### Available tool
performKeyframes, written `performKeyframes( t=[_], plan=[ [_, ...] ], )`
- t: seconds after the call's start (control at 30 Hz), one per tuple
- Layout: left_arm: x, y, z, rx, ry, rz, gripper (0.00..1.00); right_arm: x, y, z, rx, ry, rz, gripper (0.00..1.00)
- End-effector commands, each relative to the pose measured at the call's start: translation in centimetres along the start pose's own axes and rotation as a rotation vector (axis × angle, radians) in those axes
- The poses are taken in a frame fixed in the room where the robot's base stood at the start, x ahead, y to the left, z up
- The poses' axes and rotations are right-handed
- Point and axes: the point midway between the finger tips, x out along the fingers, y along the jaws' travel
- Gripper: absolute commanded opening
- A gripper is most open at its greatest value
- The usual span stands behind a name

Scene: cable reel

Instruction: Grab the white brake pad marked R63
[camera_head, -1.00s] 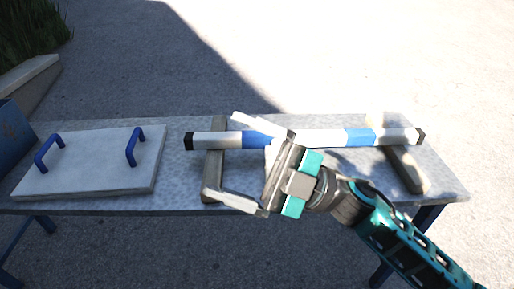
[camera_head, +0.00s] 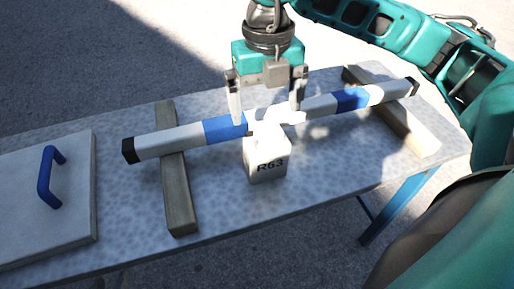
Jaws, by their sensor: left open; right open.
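The white brake pad marked R63 (camera_head: 267,155) is a blocky piece at the middle of the bench. Its marked face is towards me. Its narrower upper part is at the blue-and-white bar (camera_head: 170,143); whether it touches or wraps the bar is unclear. My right gripper (camera_head: 268,112) points down from above, open, with one finger on each side of the pad's upper part. The fingertips are close to the bar, and I cannot tell whether they touch it or the pad. My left gripper is not in view.
The bar, with black ends, lies across two wooden supports, one left (camera_head: 178,195) and one right (camera_head: 405,125). A pale panel with a blue handle (camera_head: 45,180) lies at the left of the speckled bench (camera_head: 325,185). The bench front is clear.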

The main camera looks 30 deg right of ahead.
Motion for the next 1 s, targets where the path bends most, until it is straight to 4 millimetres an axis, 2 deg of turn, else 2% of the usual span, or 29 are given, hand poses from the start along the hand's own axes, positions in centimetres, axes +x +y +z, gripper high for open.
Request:
performKeyframes(
  t=[0.03,0.2,0.47,0.7,0.83,1.0],
  plan=[
    [0.2,0.1,0.6,-0.001,-0.006,0.001,0.43,1.4,0.0,-0.1,-0.002,0.005,-0.002,1.0],
    [0.4,0.1,1.7,-0.004,-0.018,0.003,0.43,4.3,0.0,-0.1,-0.002,0.005,0.001,1.0],
    [0.6,0.1,2.0,-0.004,-0.018,0.003,0.43,6.4,0.0,0.0,-0.003,0.005,0.003,1.0],
    [1.0,0.1,2.7,-0.005,-0.017,0.002,0.43,10.0,-0.2,0.3,-0.005,0.005,0.004,1.0],
    [1.1,0.1,2.7,-0.007,-0.016,0.002,0.43,10.9,-0.1,0.3,-0.005,0.004,0.005,1.0],
    [1.1,0.2,2.5,-0.01,-0.012,0.001,0.43,11.0,-0.1,0.3,-0.006,0.003,0.006,1.0]
  ],
)
